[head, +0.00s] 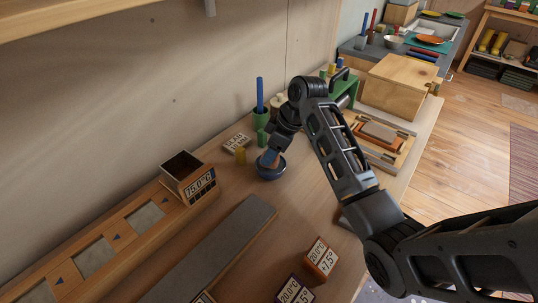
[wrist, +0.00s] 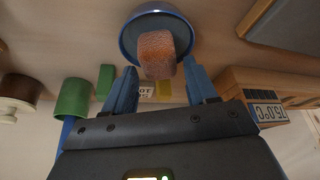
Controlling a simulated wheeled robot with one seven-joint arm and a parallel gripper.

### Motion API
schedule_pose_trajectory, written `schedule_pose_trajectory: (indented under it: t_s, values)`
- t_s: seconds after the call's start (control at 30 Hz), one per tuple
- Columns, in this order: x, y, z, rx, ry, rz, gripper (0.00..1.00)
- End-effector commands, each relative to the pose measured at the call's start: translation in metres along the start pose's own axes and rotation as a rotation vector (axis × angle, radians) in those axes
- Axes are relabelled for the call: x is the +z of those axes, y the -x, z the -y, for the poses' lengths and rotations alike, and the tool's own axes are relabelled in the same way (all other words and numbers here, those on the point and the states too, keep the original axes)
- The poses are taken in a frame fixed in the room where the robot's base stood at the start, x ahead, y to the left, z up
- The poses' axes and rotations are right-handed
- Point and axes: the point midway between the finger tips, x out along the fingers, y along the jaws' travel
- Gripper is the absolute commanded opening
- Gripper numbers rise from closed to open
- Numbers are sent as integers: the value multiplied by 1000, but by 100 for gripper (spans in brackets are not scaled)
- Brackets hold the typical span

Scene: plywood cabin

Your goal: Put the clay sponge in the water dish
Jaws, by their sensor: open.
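The clay sponge (wrist: 157,50) is a reddish-orange, rough block in the wrist view. It overlaps the blue round water dish (wrist: 128,42) and covers part of its near rim; I cannot tell whether it rests on the dish floor or leans on the rim. The dish (head: 271,175) stands on the bench in the head view, where the sponge is mostly hidden. My gripper (wrist: 160,75) is open, with one blue finger on each side of the sponge and a visible gap to each. In the head view my gripper (head: 268,159) points down at the dish.
A green cup (head: 261,122) with a blue rod stands behind the dish. A small label block (head: 237,143) and a yellow piece (head: 241,156) are to its left. A wooden box with a 75.0°C display (head: 199,187) is further left. A grey strip (head: 215,250) lies in front.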

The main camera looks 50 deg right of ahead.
Motion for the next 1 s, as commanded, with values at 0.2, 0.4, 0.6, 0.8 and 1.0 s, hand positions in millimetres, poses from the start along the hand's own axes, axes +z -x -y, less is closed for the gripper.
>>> schedule_pose_trajectory:
  t_s: [0.2, 0.4, 0.6, 0.8, 1.0]
  values:
    - [-1, 47, -1, 6, 0, -3, 57]
    - [0, 80, -1, 3, 0, -2, 57]
    - [0, 96, 0, 1, 0, -1, 57]
    - [0, 98, 0, 0, -1, 0, 57]
    - [0, 98, 0, 0, -1, 0, 57]
